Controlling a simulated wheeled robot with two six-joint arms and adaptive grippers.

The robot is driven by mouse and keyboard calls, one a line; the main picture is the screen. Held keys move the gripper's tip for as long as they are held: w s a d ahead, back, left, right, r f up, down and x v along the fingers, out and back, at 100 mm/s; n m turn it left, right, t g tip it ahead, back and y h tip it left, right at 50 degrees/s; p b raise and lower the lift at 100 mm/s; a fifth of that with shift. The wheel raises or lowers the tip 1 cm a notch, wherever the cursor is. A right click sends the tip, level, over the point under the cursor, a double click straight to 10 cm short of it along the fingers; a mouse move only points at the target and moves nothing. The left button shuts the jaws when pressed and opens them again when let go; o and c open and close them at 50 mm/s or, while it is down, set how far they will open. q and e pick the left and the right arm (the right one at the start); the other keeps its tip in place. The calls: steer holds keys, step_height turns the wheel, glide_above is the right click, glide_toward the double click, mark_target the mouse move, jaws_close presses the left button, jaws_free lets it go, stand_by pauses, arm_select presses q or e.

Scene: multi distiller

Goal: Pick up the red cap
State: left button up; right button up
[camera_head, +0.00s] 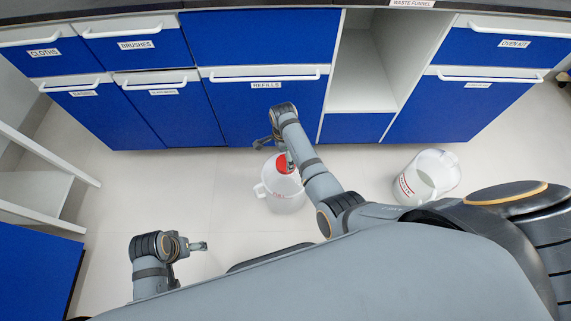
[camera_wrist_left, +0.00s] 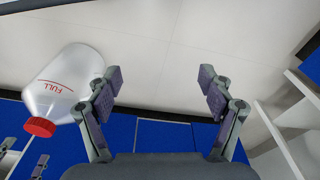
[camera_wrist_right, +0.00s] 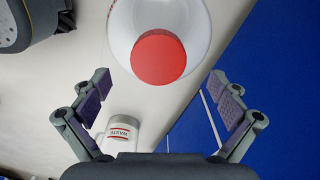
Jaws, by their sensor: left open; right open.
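The red cap (camera_head: 281,165) sits on top of a white jug (camera_head: 286,200) marked FULL, which stands on the floor below the REFILLS drawer in the head view. The right arm partly covers the cap there. My right gripper (camera_head: 275,152) is open and close above the cap. In the right wrist view the red cap (camera_wrist_right: 158,59) shows whole, between and beyond the spread fingers (camera_wrist_right: 159,80), with nothing held. My left gripper (camera_head: 203,246) is open and empty, to the lower left of the jug. The left wrist view shows the red cap (camera_wrist_left: 39,127) at its left, outside the spread fingers (camera_wrist_left: 160,75).
A white open waste container (camera_head: 428,178) stands on the floor to the right. Blue cabinets (camera_head: 262,108) with labelled drawers line the back. A white shelf unit (camera_head: 35,190) is at the left. The floor (camera_head: 150,205) between is clear.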

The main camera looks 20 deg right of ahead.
mark_target(285, 163)
step_height(285, 163, down, 3)
steer(key=shift+s+d+r+b, duration=0.1)
steer(key=shift+r+b, duration=0.05)
steer(key=shift+b, duration=0.7)
step_height(285, 163, down, 3)
steer(key=shift+r+b, duration=0.2)
steer(key=shift+b, duration=0.4)
arm_select(q)
steer(key=shift+d+r+t+h, duration=0.3)
steer(key=shift+d+t, duration=0.2)
steer(key=shift+d, duration=0.25)
arm_select(e)
steer(key=c, duration=1)
